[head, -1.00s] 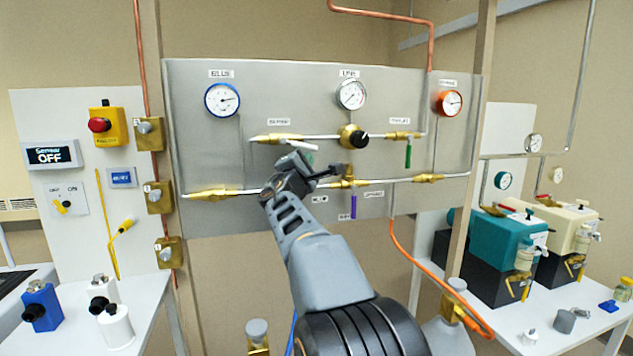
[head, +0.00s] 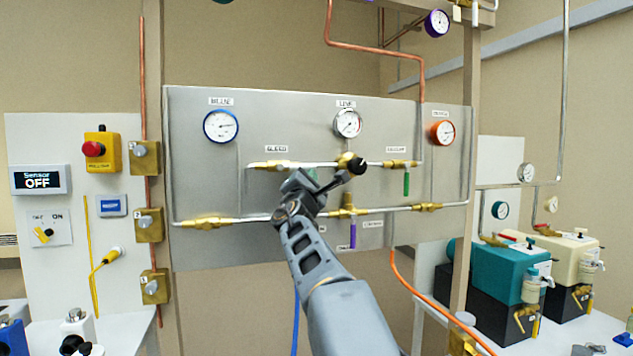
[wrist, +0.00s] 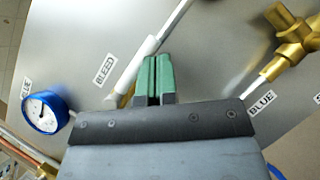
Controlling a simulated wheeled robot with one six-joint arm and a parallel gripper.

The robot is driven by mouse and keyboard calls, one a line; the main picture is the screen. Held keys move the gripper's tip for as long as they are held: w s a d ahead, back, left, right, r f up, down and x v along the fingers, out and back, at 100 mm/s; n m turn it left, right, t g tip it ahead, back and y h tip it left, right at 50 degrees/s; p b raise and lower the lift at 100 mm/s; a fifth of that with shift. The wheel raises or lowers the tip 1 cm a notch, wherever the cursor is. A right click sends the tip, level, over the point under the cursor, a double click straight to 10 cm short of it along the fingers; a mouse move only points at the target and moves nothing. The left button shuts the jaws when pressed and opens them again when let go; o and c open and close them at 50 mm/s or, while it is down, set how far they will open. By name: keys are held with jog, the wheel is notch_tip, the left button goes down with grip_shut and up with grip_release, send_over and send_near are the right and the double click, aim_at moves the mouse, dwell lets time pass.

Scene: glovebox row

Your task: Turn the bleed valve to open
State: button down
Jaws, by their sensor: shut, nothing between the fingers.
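The bleed valve (head: 270,164) is a brass body on the upper pipe of the grey panel, under the label BLEED. In the wrist view its white lever (wrist: 137,68) seems to lie nearly along the pipe, with a little brass showing at its lower end. In the head view my gripper hides the lever. My gripper (wrist: 154,78) is shut and empty, its green finger pads pressed together. The pads are just right of the lever in the wrist view; I cannot tell whether they touch it. In the head view my gripper (head: 313,176) is in front of the upper pipe, right of the valve body.
A black knob (head: 356,166) and a green lever (head: 406,184) are to the right on the upper pipe. A purple lever (head: 353,236) hangs below. A blue gauge (head: 220,126) is at upper left. A brass fitting (wrist: 292,38) stands out at the right in the wrist view.

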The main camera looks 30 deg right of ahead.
jog(key=shift+f, duration=0.1)
jog(key=s+a+f+b, duration=0.2)
jog(key=s+f+b, duration=0.6)
jog(key=f, duration=0.1)
jog(key=shift+s+a+f+b, duration=0.15)
jog(key=shift+s+a+b, duration=0.2)
jog(key=shift+b, duration=0.05)
dwell(0.4)
